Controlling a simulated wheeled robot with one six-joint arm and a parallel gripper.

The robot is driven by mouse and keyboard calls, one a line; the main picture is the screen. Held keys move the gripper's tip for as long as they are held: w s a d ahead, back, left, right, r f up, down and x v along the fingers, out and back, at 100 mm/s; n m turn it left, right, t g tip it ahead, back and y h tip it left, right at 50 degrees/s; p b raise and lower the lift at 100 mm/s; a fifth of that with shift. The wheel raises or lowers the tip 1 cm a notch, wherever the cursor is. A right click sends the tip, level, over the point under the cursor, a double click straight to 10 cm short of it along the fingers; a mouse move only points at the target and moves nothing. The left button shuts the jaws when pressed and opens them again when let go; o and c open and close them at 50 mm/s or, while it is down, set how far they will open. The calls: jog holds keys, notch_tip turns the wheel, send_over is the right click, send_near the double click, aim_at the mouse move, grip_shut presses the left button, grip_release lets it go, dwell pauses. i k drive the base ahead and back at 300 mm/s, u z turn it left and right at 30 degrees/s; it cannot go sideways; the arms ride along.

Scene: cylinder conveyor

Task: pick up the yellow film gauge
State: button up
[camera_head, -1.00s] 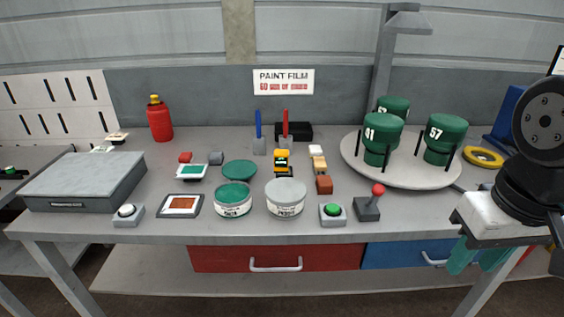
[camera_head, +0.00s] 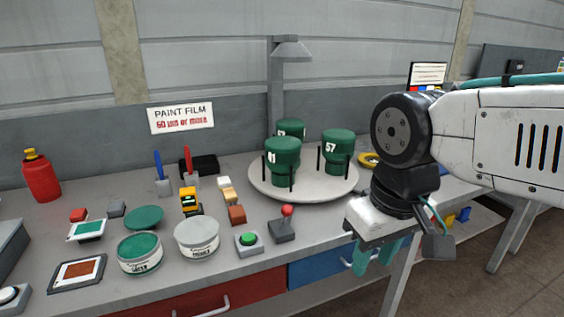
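The yellow film gauge (camera_head: 190,201) is a small yellow and black device. It stands on the grey workbench (camera_head: 330,222), behind the two paint cans and left of the small blocks. My gripper (camera_head: 377,257) hangs at the right, over the bench's front edge, with its teal fingers pointing down. The fingers look apart, with nothing between them. The gripper is well to the right of the gauge and apart from it.
A round turntable (camera_head: 325,188) holds green numbered cups. Blue and red upright tools rise behind the gauge.

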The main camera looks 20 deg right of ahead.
aim_at(188, 196)
jog(key=u, duration=0.55)
jog(key=i, duration=1.05)
jog(key=z, duration=0.2)
